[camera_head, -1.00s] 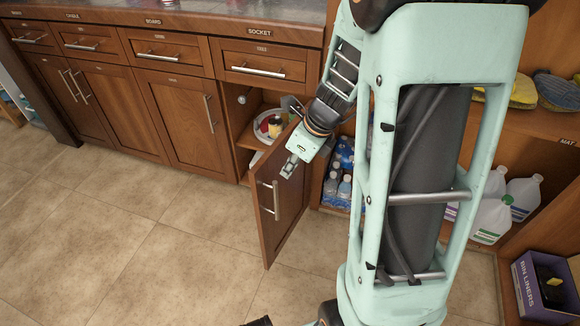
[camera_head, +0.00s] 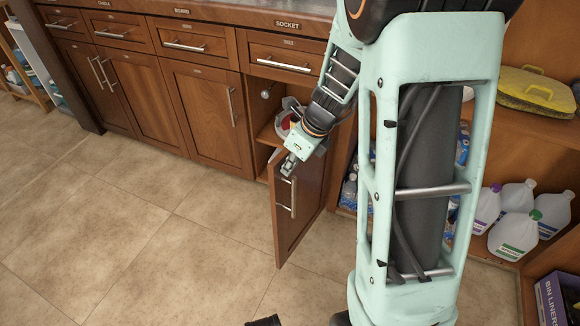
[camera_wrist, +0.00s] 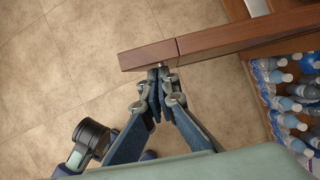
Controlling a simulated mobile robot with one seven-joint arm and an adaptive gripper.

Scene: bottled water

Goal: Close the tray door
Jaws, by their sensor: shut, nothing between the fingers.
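The tray door (camera_head: 300,220) is a brown wooden cabinet door with a metal bar handle (camera_head: 289,197). It stands open, swung out from the cabinet below the drawers. In the wrist view its top edge (camera_wrist: 225,40) runs across the upper part. My gripper (camera_head: 288,168) is shut and empty, near the top of the door by its free outer edge. In the wrist view the fingertips (camera_wrist: 161,70) are together, right at the door's edge. I cannot tell if they touch it. My arm hides part of the cabinet opening.
Water bottles (camera_wrist: 285,90) fill the cabinet floor behind the door. White jugs (camera_head: 515,235) and a bin liners box (camera_head: 558,302) stand at the right. Closed cabinet doors (camera_head: 200,110) line the left. The tiled floor (camera_head: 140,220) in front is clear.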

